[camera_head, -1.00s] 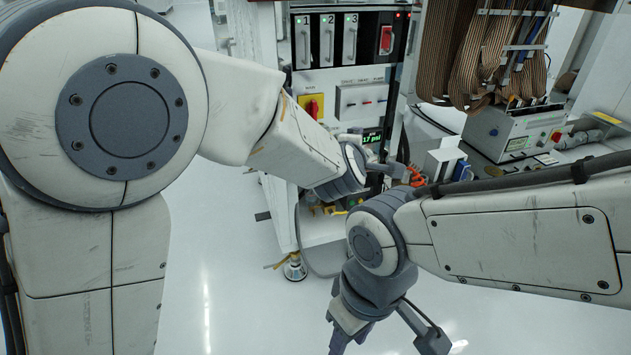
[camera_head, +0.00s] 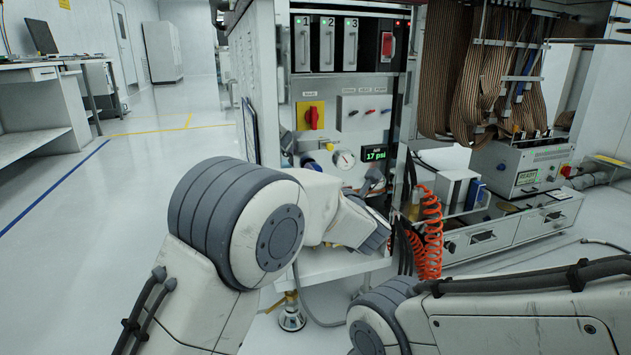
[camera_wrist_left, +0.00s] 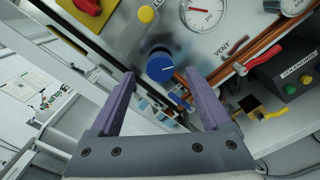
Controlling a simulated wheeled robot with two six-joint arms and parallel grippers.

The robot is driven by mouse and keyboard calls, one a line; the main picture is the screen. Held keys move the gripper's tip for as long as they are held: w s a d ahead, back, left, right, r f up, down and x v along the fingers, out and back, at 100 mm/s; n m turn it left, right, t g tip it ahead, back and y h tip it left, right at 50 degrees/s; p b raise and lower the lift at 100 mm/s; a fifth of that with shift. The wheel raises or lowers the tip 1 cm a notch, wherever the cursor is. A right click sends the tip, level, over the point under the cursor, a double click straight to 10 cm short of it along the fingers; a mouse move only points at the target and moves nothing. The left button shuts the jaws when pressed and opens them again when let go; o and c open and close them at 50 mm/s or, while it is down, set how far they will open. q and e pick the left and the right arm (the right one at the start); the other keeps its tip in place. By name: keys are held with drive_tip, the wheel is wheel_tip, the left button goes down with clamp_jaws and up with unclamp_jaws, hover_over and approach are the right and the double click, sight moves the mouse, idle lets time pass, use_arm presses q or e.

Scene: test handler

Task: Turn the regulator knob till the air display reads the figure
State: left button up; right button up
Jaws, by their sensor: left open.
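In the head view, a blue knob (camera_head: 309,158) shows just above my left arm. The green air display (camera_head: 376,154) reads 17 psi. A round dial gauge (camera_head: 344,160) is left of the display; a gauge also shows in the wrist view (camera_wrist_left: 203,13). My right gripper is out of view.
A red switch on a yellow plate (camera_head: 311,115) is above the knob. In the wrist view, copper pipes (camera_wrist_left: 240,68), a red-handled valve (camera_wrist_left: 262,57) and a solenoid box (camera_wrist_left: 297,85) are at right. Coiled orange hoses (camera_head: 429,235) hang right of my left arm.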

use_arm(q)
drive_tip(key=b+x, duration=0.1)
drive_tip(key=x, duration=0.3)
drive_tip(key=shift+w+a, duration=0.15)
drive_tip(key=shift+w, duration=0.2)
drive_tip(key=shift+c, duration=0.3)
clamp_jaws()
drive_tip(key=shift+f+m+p, duration=0.15)
drive_tip(key=shift+m+p, duration=4.45)
drive_tip(key=shift+p, duration=0.55)
drive_tip(key=shift+f+m+p, duration=0.1)
drive_tip(key=shift+m+p, duration=4.5)
drive_tip(key=shift+p, duration=0.5)
